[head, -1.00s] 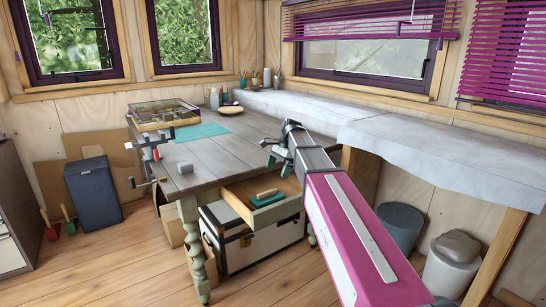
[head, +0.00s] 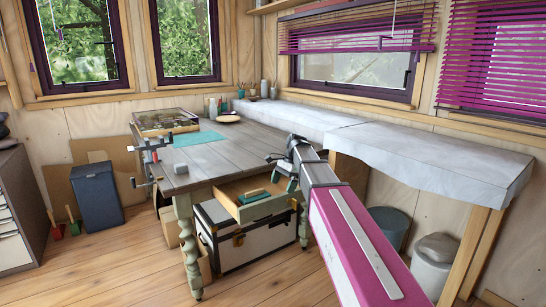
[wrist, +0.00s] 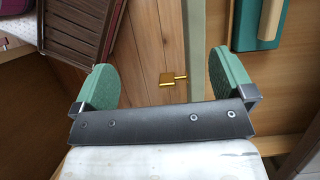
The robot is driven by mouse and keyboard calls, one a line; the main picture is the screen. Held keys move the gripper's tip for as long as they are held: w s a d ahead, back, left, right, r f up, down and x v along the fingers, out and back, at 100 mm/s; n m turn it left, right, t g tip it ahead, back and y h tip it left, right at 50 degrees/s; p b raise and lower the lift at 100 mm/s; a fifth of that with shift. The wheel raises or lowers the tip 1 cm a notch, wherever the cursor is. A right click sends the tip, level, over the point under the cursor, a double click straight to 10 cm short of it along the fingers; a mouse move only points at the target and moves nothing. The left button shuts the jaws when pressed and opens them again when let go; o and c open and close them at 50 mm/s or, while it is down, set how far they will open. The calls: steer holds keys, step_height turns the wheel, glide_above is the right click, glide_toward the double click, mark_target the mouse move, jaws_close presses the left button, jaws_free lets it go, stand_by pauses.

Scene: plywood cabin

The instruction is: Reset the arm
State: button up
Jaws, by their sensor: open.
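My gripper (head: 280,172) is in front of the workbench's right end, near the open drawer (head: 268,208). In the wrist view my gripper (wrist: 162,75) has its two green finger pads wide apart, with nothing between them. A green block with a wooden handle (head: 252,196) lies in the drawer; it also shows at the top right of the wrist view (wrist: 265,22). A small brass fitting (wrist: 168,78) shows beyond the gap between the fingers. My arm reaches in from the lower right of the head view.
The grey workbench (head: 215,155) carries a teal mat (head: 199,138) and a clamp on its left edge. A white trunk (head: 255,245) stands beneath. A cloth-covered bench (head: 430,160) is at the right, with bins below. A blue bin (head: 96,198) stands left. Front-left floor is clear.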

steer(key=s+d+f+n+h, duration=0.1)
steer(key=s+d+f+n, duration=0.2)
steer(key=s+d+f, duration=0.2)
steer(key=s+d+f+n+t+h, duration=0.1)
steer(key=s+d+f+n, duration=0.3)
steer(key=s+f, duration=0.4)
steer(key=s+d+f+n+t+h, duration=0.1)
steer(key=s+d+f+n, duration=0.3)
steer(key=s+f, duration=0.3)
step_height(320, 180, down, 5)
steer(key=shift+s+d+f+h, duration=0.2)
steer(key=shift+s+d+h, duration=0.15)
steer(key=shift+d, duration=0.55)
